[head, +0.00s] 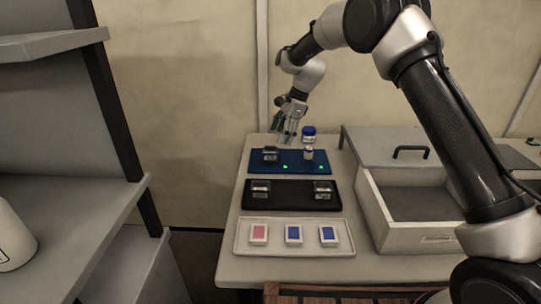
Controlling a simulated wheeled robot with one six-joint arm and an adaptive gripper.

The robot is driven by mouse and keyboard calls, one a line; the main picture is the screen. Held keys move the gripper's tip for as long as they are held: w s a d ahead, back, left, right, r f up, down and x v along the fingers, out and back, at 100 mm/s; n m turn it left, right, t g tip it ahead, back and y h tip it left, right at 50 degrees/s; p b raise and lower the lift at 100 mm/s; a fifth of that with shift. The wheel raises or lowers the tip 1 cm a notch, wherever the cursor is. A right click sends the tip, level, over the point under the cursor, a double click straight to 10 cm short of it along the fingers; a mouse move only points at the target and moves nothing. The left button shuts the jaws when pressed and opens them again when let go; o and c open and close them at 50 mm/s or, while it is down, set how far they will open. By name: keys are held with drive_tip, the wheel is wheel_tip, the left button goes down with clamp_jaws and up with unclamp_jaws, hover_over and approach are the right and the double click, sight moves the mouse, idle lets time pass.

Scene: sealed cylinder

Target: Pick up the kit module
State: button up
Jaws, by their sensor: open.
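I cannot tell for sure which item is the kit module. A white tray (243,249) at the front of the table holds a white block with a red face (258,233) and two with blue faces, a middle one (293,234) and a right one (328,235). A black tray (290,195) behind it holds a left dark module (260,189) and a right dark module (322,190). A blue mat (296,155) holds a dark block (270,154) and a small vial (308,153). My gripper (287,136) is open above the mat's back edge, apart from these things.
A blue-capped jar (308,133) stands behind the blue mat. A white bin (393,232) and a grey lid with a black handle (411,150) are at the right. Grey shelves (90,215) stand at the left. Two green lights show on the mat.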

sight(270, 147)
drive_tip(key=a+f+m, duration=0.1)
drive_tip(key=f, duration=0.1)
drive_tip(key=a+f+m, duration=0.1)
drive_tip(key=f, duration=0.1)
drive_tip(key=a+f+m, duration=0.2)
drive_tip(key=shift+f, duration=0.15)
drive_tip(key=c, duration=1.2)
